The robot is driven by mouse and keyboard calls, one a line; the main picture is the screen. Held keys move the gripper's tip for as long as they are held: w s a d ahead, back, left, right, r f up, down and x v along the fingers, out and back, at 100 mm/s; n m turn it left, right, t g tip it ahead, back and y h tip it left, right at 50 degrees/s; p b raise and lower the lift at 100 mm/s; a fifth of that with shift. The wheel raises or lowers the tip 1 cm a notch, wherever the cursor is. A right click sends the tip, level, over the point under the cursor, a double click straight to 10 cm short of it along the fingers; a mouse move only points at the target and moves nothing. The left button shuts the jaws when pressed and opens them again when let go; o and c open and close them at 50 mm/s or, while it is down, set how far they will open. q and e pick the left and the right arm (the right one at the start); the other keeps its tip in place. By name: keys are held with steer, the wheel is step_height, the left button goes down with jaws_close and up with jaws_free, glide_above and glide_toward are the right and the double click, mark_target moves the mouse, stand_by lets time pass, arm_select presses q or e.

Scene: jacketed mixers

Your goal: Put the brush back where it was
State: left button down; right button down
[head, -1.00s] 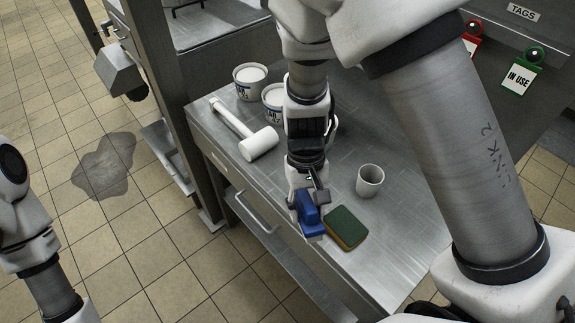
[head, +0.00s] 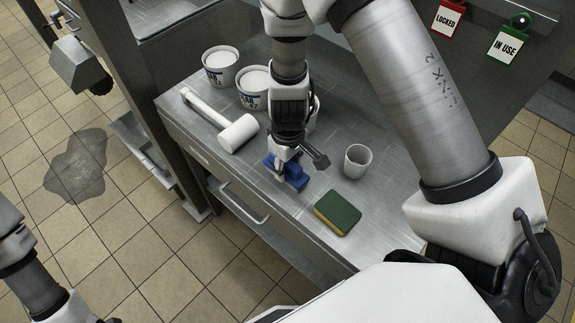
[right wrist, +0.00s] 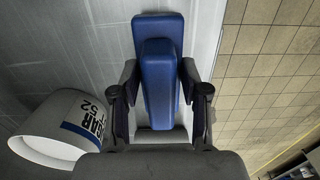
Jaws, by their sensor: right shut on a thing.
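The blue brush (head: 294,176) is at the table's front part, between the white mallet's head and the sponge. My right gripper (head: 288,163) is over it, with its fingers on either side of the raised blue grip. The right wrist view shows the brush (right wrist: 160,75) between the two dark fingers of the right gripper (right wrist: 158,92), its wide blue base beyond the grip. I cannot tell whether the brush touches the steel table (head: 245,200) or hangs just above it. Part of my left arm shows at the lower left; its gripper is out of view.
The white mallet (head: 237,133) lies left of the brush. White labelled tubs (head: 221,68) stand behind it. A grey cup (head: 357,161) and a green-yellow sponge (head: 338,213) are to the right. A tub (right wrist: 58,130) is close in the right wrist view.

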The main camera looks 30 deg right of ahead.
steer(key=c, duration=0.6)
jaws_free()
step_height(320, 180, up, 12)
steer(key=shift+w+r, duration=0.1)
